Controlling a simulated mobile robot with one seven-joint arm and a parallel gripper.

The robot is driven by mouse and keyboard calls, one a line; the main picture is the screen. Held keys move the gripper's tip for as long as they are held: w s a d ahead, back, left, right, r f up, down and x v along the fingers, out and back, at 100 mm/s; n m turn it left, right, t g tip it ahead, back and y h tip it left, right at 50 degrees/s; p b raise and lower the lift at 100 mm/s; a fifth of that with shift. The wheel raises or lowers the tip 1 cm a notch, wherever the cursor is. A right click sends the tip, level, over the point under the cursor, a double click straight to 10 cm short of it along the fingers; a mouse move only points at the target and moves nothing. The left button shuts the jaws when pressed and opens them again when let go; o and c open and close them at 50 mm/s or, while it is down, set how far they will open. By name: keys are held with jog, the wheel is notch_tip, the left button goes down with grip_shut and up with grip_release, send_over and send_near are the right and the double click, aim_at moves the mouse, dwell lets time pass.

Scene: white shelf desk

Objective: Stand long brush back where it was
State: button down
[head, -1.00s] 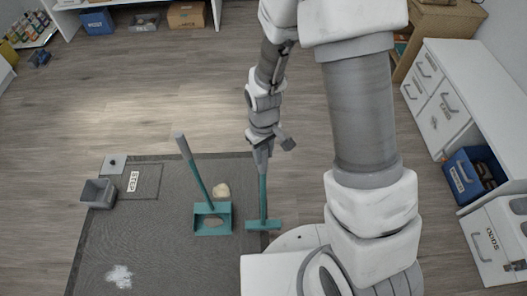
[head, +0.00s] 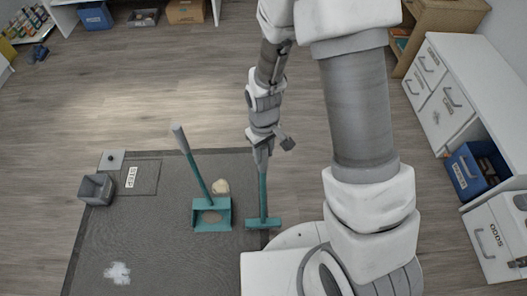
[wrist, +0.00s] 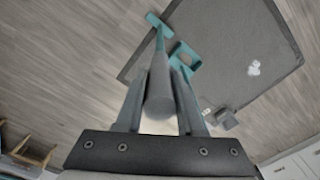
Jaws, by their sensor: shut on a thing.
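The long brush has a teal shaft and a wide teal head (head: 263,223), which is at the right edge of the dark mat. My gripper (head: 262,148) is shut on the upper end of its shaft, and the brush hangs nearly upright below it. In the wrist view the grey handle end (wrist: 160,98) lies between the two fingers of my gripper (wrist: 160,80), with the brush head (wrist: 155,19) far off. I cannot tell whether the bristles touch the floor.
A teal dustpan (head: 211,226) with an upright handle stands left of the brush, near a beige lump (head: 221,187). The dark mat (head: 160,235) also bears a grey bin (head: 96,188), a STEP label (head: 131,177) and a white spill (head: 117,272). White drawers (head: 432,88) stand at right.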

jog(key=shift+f+b, duration=0.3)
jog(key=shift+f, duration=0.2)
jog(key=shift+c, duration=2.2)
grip_release()
notch_tip(320, 180, up, 18)
jog(key=p, duration=0.5)
jog(key=shift+f, duration=0.2)
jog(key=s+d+r+m+t+p, duration=0.2)
jog(key=s+d+r+p, duration=0.1)
jog(key=r, duration=0.7)
jog(key=s+d+r+m+t+p, duration=0.1)
jog(key=s+d+r+p, duration=0.3)
jog(key=r, duration=0.6)
jog(key=s+d+r+m+t+p, duration=0.2)
jog(key=s+d+r+m+p, duration=0.1)
jog(key=r, duration=0.7)
jog(key=shift+s+d+r+t+p, duration=0.15)
jog(key=shift+s+r+t+p, duration=0.2)
jog(key=shift+s+p, duration=0.6)
